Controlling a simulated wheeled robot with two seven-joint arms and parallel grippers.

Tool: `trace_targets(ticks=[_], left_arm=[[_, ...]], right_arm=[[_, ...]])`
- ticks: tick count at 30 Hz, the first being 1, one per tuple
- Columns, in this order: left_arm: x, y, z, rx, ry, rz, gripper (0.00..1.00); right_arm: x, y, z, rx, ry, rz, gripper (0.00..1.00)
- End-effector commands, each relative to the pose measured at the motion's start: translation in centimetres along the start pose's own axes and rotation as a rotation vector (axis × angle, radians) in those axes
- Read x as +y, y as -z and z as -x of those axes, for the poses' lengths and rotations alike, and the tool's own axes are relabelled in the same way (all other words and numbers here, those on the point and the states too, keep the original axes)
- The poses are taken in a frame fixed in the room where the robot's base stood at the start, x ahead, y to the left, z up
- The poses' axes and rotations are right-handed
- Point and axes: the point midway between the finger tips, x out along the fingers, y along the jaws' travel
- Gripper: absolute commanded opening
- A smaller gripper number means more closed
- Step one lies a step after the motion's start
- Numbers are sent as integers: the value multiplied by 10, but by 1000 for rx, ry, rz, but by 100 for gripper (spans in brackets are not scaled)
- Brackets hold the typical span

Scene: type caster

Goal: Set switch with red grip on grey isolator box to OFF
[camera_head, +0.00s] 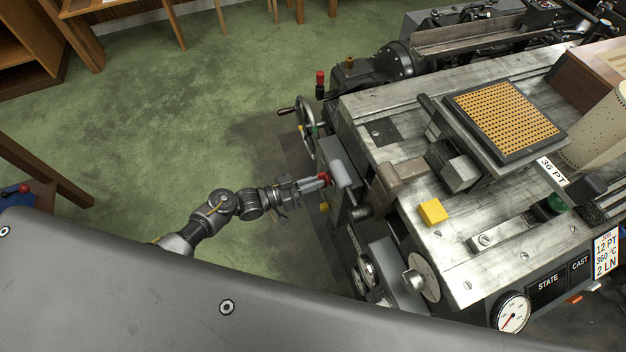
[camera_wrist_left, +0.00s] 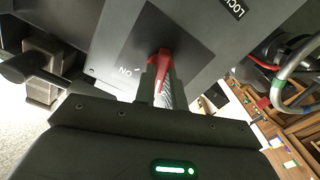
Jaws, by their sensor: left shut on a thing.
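The isolator box is a grey box on the near side of the machine, and its grey face fills the upper wrist view (camera_wrist_left: 205,45). The red switch grip (camera_wrist_left: 163,58) stands out from a dark plate, to the right of the ON mark in that view. No OFF mark is readable. My left gripper (camera_wrist_left: 161,76) is shut on the red grip, with a finger on either side. In the head view, the left gripper (camera_head: 316,184) reaches the red grip (camera_head: 326,178) from the left. My right gripper is not in view.
The metal machine table (camera_head: 470,235) lies right of the box, with a yellow block (camera_head: 432,212) on top. A handwheel (camera_head: 305,127) stands just beyond the box. Rollers and a disc (camera_head: 421,277) are nearer. Green floor (camera_head: 190,125) left of the arm is open.

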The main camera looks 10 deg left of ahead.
Motion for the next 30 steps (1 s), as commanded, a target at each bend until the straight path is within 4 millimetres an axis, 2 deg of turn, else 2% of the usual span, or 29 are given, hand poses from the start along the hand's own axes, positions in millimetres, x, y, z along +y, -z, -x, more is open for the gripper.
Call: trace_targets(ticks=[11, 18, 30], left_arm=[[2, -3, 1, -7, -1, 294, 0], [2, -4, 1, -9, -1, 398, 0], [2, -5, 1, -10, -2, 445, 0]], right_arm=[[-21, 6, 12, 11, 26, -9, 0], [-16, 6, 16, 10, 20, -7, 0], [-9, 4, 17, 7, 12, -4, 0]])
